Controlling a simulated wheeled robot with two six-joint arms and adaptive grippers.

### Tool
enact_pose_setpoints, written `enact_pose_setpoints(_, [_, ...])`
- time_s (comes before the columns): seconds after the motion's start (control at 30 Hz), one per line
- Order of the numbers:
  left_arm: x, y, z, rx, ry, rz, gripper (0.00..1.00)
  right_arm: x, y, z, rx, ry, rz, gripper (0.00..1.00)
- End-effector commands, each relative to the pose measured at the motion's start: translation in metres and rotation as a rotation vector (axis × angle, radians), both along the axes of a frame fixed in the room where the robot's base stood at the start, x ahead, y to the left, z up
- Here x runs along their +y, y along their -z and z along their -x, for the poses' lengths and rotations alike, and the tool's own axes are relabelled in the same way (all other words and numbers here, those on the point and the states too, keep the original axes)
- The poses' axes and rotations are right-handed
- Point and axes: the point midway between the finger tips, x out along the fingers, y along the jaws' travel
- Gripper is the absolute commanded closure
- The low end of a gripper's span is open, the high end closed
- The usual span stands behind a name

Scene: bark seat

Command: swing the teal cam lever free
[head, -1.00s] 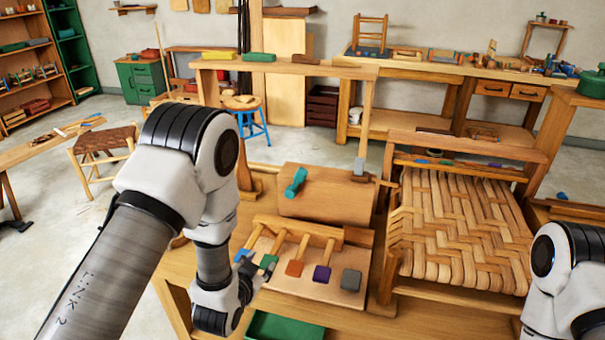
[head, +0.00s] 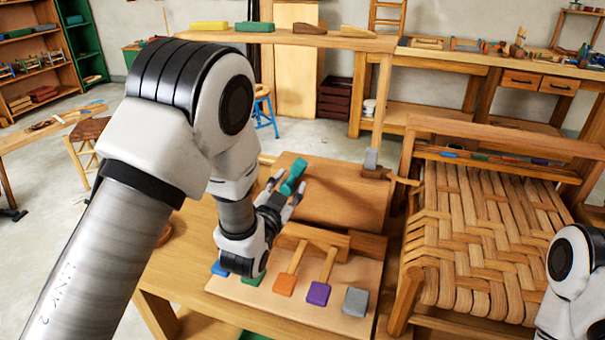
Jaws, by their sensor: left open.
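The teal cam lever (head: 293,176) stands tilted on the left part of a wooden block (head: 345,197) on the bench. My left gripper (head: 284,194) is open, with its fingertips just below and beside the lever. One fingertip reaches close to the lever's lower end; I cannot tell whether they touch. The lever's base is partly hidden by the fingers. My right arm shows at the lower right edge, but its gripper is out of view.
In front of the block, a board (head: 262,296) holds several wooden levers with coloured ends, such as orange (head: 285,285), purple (head: 318,293) and grey (head: 355,302). A woven bark seat (head: 480,245) stands to the right. A rail (head: 290,37) with coloured wedges crosses behind.

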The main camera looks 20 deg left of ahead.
Motion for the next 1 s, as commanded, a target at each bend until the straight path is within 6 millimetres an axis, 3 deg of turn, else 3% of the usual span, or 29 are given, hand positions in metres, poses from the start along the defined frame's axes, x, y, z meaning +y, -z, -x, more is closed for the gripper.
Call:
enact_pose_setpoints(0.4, [-0.002,-0.002,-0.068,-0.001,0.000,0.002,0.56,0.000,-0.010,0.000,0.000,0.000,0.000,0.60])
enact_pose_setpoints(0.7, [-0.002,-0.001,-0.076,0.001,0.000,0.002,0.56,0.000,-0.010,0.000,0.000,0.000,0.000,0.60])
enact_pose_setpoints(0.73, [-0.002,-0.001,-0.076,0.001,0.000,0.002,0.60,0.000,-0.010,0.000,0.000,0.000,0.000,0.60])
enact_pose_setpoints(0.83, [-0.002,-0.001,-0.076,0.001,0.000,0.002,0.95,0.000,-0.010,0.000,0.000,0.000,0.000,0.60])
enact_pose_setpoints(0.87, [-0.002,-0.001,-0.076,0.001,0.000,0.002,1.00,0.000,-0.010,0.000,0.000,0.000,0.000,0.60])
enact_pose_setpoints(1.0, [-0.002,-0.001,-0.076,0.001,0.000,0.002,1.00,0.000,-0.010,0.000,0.000,0.000,0.000,0.60])
